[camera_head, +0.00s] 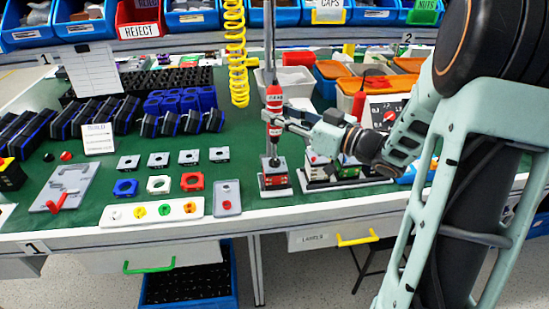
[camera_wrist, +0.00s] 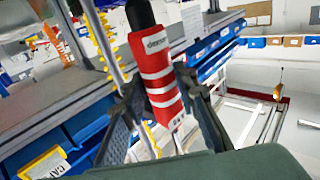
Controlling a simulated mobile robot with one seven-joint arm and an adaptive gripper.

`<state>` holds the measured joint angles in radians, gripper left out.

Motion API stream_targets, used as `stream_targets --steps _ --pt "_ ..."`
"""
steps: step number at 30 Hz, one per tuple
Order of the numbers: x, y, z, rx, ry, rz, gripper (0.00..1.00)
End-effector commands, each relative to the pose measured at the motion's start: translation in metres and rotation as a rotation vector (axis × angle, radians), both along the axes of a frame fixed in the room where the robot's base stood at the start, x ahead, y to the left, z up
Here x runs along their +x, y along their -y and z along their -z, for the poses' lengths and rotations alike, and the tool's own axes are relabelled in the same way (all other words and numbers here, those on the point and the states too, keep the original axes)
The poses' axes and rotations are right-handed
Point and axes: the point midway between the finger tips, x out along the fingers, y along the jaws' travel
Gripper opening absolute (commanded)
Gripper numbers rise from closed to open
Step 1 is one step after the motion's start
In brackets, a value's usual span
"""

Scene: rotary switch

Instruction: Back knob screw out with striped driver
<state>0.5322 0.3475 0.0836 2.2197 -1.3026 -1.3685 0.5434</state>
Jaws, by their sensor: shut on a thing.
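The red driver with white stripes (camera_head: 274,108) hangs upright below a grey vertical rod, over the green mat. My gripper (camera_head: 284,122) is shut on its body from the right. In the wrist view the driver (camera_wrist: 158,80) sits between my two fingers (camera_wrist: 165,112), its white bands facing the camera. Its thin shaft runs down toward a small switch unit (camera_head: 275,181) with a grey top and red front. I cannot tell whether the tip touches a screw; the screw itself is too small to see.
A fixture with green and white parts (camera_head: 345,168) stands close right of the switch unit, under my wrist. A yellow coiled hose (camera_head: 236,55) hangs to the left. Several switch parts and a tray of coloured knobs (camera_head: 152,211) lie left. Orange-lidded bins stand behind.

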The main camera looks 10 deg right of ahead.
Motion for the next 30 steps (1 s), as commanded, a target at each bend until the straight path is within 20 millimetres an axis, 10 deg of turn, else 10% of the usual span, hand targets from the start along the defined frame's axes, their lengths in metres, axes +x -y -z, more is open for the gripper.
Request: stream_targets --steps 30 --pt "-0.0007 0.0001 0.0058 -0.004 -0.005 0.0 0.03"
